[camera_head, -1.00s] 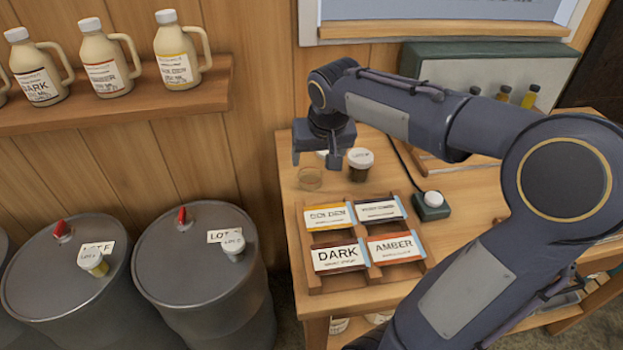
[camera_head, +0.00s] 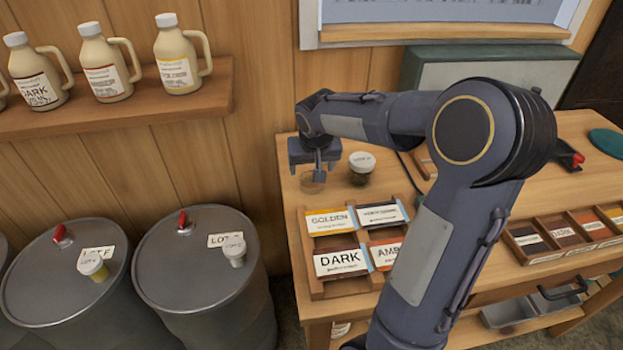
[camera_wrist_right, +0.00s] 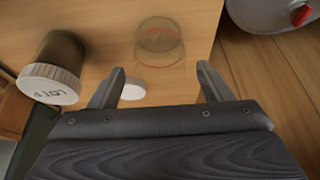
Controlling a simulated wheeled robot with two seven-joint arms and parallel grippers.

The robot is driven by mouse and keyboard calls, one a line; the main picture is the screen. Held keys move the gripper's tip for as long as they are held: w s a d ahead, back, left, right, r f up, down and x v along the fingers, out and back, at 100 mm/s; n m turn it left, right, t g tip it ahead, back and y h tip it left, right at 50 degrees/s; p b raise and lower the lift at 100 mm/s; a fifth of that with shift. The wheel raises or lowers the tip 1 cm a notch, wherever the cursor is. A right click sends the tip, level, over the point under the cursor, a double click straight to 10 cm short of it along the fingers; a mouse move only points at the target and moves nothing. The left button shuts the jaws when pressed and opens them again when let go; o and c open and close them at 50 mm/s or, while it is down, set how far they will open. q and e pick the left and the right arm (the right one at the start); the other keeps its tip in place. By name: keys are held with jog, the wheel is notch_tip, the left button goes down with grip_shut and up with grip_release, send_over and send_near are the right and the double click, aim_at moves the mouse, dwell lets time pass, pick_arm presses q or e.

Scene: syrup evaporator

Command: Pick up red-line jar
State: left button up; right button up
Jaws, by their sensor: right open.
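The red-line jar (camera_wrist_right: 160,42) is a clear, empty-looking glass jar with a thin red line around it. It stands on the wooden table near its left back edge. In the head view the jar (camera_head: 312,183) is partly hidden by my right gripper (camera_head: 316,170), which hangs just over it. In the right wrist view my right gripper (camera_wrist_right: 160,76) is open, and the jar is beyond the fingertips, roughly centred between them and not gripped. A white lid (camera_wrist_right: 133,89) lies between the fingers in that view. My left gripper is not in view.
A dark jar with a white LOT F lid (camera_head: 361,168) stands close to the right of the gripper. A wooden rack of labelled cards (camera_head: 318,285) is in front. A card tray (camera_head: 540,258) lies right.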

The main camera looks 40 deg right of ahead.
jog(key=c, duration=1.3)
jog(key=shift+r, duration=0.1)
jog(key=shift+c, duration=0.2)
